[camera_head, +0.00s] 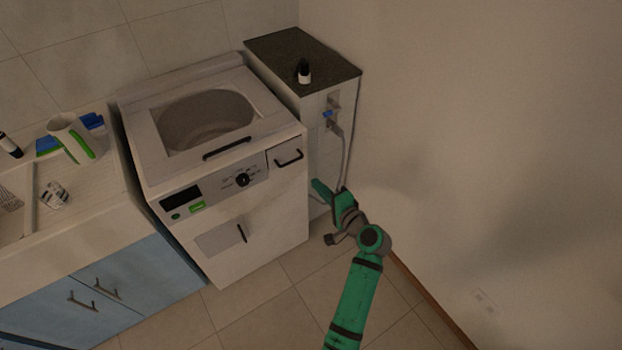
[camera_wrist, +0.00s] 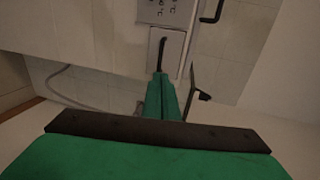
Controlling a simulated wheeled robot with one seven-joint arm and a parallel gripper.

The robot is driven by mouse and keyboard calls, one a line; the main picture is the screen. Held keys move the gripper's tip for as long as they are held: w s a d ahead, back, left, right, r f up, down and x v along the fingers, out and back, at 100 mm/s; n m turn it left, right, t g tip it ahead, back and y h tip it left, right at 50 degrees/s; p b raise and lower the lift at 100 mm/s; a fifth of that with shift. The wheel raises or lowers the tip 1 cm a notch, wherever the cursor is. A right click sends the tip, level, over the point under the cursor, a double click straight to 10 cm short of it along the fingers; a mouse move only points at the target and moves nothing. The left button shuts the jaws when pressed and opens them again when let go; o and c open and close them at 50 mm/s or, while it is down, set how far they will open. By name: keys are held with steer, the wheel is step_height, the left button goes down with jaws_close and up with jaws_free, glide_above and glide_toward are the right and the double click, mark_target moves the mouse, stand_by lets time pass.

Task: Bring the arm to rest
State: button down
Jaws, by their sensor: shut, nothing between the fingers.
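My green arm (camera_head: 355,300) reaches up from the bottom of the head view, bent at a dark joint. My gripper (camera_head: 313,183) is in front of the narrow cabinet, right of the washing machine, small in this view. In the wrist view its two green fingers (camera_wrist: 160,78) lie together, shut and empty. They point at a pale panel with a dark upright piece on it. I cannot tell from this view whether the tips touch anything.
The white washing machine (camera_head: 235,215) stands left of my gripper with its top open. The narrow cabinet (camera_head: 315,50) carries a small dark bottle (camera_head: 304,72). A bare wall (camera_head: 480,130) is close on the right. A counter (camera_head: 105,205) stands left.

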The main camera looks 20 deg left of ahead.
steer(key=shift+s+d+r, duration=0.15)
steer(key=shift+s+d, duration=0.15)
steer(key=shift+s, duration=0.25)
steer(key=s+d+f+t+h, duration=0.1)
steer(key=s+d+f+h, duration=0.2)
steer(key=s+f, duration=0.35)
steer(key=s+d+f+h, duration=0.3)
steer(key=s, duration=0.6)
steer(key=s+d+f+t+h, duration=0.1)
steer(key=s+d+f+h, duration=0.2)
steer(key=s+f, duration=0.35)
steer(key=s+d+r+n+t+h, duration=0.1)
steer(key=s+r+n, duration=0.3)
steer(key=s+r, duration=0.4)
steer(key=s+d+r+n+t+h, duration=0.1)
steer(key=s+r+n, duration=0.3)
steer(key=s+r, duration=0.5)
steer(key=s+d, duration=0.1)
steer(key=s, duration=0.4)
steer(key=shift+s+r+n+t, duration=0.3)
steer(key=shift+s+t, duration=0.1)
